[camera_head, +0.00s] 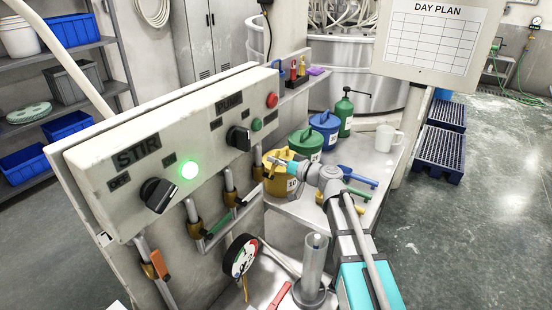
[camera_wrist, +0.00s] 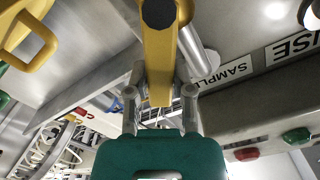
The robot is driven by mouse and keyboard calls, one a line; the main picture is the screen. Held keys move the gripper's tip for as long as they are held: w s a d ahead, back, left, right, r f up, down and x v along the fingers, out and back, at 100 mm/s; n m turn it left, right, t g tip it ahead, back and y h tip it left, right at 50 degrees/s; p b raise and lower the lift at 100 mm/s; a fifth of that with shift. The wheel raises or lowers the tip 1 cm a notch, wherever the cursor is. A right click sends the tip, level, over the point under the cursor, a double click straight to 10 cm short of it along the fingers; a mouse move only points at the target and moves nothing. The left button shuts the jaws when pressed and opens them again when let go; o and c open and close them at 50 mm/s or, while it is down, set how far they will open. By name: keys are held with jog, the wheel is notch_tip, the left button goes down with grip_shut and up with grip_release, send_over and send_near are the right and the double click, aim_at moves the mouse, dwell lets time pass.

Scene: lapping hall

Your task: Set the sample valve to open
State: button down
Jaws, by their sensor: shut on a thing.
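The sample valve's yellow lever (camera_wrist: 158,60) runs down from a dark round nut at the top of the wrist view. A label reading "SAMPL" (camera_wrist: 232,73) is beside a grey pipe (camera_wrist: 195,50) close to it. My gripper (camera_wrist: 160,95) has one finger on each side of the lever's free end and is shut on it. In the head view my gripper (camera_head: 278,161) reaches left to the rightmost pipe of the panel, above a yellow pot (camera_head: 283,186). The valve body is small there, and its exact setting cannot be told.
The STIR control panel (camera_head: 110,185) with black knobs and a lit green lamp (camera_head: 189,169) is at left. Green (camera_head: 304,143) and blue (camera_head: 325,128) lidded pots, a green bottle (camera_head: 343,113) and a white mug (camera_head: 386,138) crowd the bench. A clear cylinder (camera_head: 314,265) stands in front.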

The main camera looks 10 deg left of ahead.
jog(key=shift+s+a+r+n, duration=0.1)
jog(key=shift+s+r+n, duration=0.15)
jog(key=shift+n, duration=0.65)
jog(key=shift+s+a+r+n+p, duration=0.1)
jog(key=shift+s+a+n+p, duration=0.2)
jog(key=shift+n, duration=0.5)
jog(key=shift+s+a+r+n, duration=0.1)
jog(key=shift+s+n, duration=0.3)
jog(key=shift+n, duration=0.4)
jog(key=shift+c, duration=2.4)
grip_release()
jog(key=shift+s, duration=0.1)
jog(key=shift+d, duration=0.1)
jog(key=v, duration=1.2)
